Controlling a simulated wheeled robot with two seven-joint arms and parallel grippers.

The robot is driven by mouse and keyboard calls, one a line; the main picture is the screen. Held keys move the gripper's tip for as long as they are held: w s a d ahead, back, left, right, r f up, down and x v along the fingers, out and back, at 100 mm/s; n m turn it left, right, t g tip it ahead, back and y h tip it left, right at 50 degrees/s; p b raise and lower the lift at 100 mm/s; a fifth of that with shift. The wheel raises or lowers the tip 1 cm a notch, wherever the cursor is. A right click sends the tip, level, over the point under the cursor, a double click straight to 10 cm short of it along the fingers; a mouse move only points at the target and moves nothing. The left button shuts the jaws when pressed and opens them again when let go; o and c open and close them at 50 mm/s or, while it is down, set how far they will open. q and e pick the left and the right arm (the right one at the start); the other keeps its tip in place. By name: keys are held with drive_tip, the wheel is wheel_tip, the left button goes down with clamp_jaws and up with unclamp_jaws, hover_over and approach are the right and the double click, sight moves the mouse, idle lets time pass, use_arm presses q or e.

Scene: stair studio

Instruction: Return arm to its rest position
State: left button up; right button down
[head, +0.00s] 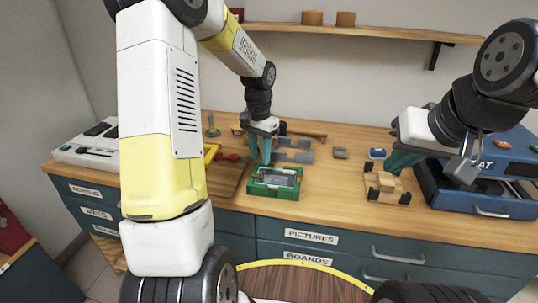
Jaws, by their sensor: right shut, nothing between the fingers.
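My left arm comes in from the left, across the workbench. Its gripper (260,158) has teal fingers pointing down, slightly apart with nothing seen between them, just behind a green tray (259,188). My right gripper (398,165) also points down with teal fingers. It is shut and empty, above or just behind a small wooden block piece (384,187) on the bench. I cannot tell whether its fingertips touch this piece.
The wooden bench top (325,205) is clear between the green tray and the wooden piece. A blue machine (500,165) stands at the right, and a white device (90,150) at the far left. Grey parts (293,150) lie behind the tray. A wall shelf (370,32) runs above.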

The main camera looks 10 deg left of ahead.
use_arm(q)
drive_tip(key=shift+r, duration=1)
drive_tip(key=s+r+n+t, duration=0.2)
drive_tip(key=s+r+t, duration=0.1)
drive_tip(key=s+r, duration=0.8)
drive_tip(key=s+d+r+n+t+h, duration=0.1)
drive_tip(key=s+r, duration=0.1)
drive_tip(key=s, duration=0.4)
drive_tip(key=s+d+r+n+t+h, duration=0.1)
drive_tip(key=s+r+t, duration=0.1)
drive_tip(key=s, duration=0.5)
drive_tip(key=shift+r+n, duration=0.3)
